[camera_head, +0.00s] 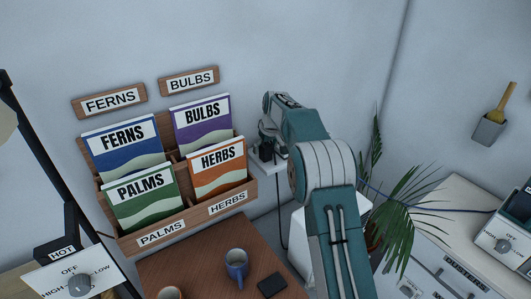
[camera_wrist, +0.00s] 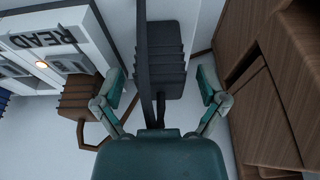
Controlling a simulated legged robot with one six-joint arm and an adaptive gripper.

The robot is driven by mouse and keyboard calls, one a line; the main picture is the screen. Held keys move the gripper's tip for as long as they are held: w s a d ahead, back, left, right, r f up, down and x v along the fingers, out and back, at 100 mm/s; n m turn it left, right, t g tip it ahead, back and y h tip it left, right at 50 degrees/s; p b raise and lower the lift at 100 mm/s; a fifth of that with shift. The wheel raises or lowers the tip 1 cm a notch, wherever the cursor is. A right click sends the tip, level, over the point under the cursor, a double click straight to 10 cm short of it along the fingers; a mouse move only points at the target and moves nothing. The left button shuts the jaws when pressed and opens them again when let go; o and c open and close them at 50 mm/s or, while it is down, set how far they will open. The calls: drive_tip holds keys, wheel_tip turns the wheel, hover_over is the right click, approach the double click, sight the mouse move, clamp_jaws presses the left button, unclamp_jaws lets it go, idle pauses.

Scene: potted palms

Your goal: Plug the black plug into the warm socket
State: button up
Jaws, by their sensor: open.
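The black plug (camera_wrist: 171,75), a ribbed dark block with a black cord, hangs between the spread fingers of my gripper (camera_wrist: 163,88) in the wrist view. Gaps show on both sides, so the fingers are open around it without visible contact. In the head view my gripper (camera_head: 268,130) is by the wall, right of the seed rack, mostly hidden by my arm; a small dark shape below it may be the plug. A brown plug (camera_wrist: 78,97) with its own cord is left of my gripper. No socket labelled warm is legible.
A white panel (camera_wrist: 75,22) marked READ, with a small lit lamp (camera_wrist: 41,64), is upper left in the wrist view. The wooden rack (camera_head: 128,244) is close beside my gripper. Mugs (camera_head: 236,262) stand on the brown table. A palm (camera_head: 405,205) is right of my arm.

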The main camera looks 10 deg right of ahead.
drive_tip(key=shift+w+f, duration=0.1)
drive_tip(key=shift+f, duration=0.35)
drive_tip(key=shift+c, duration=0.3)
drive_tip(key=c, duration=1.2)
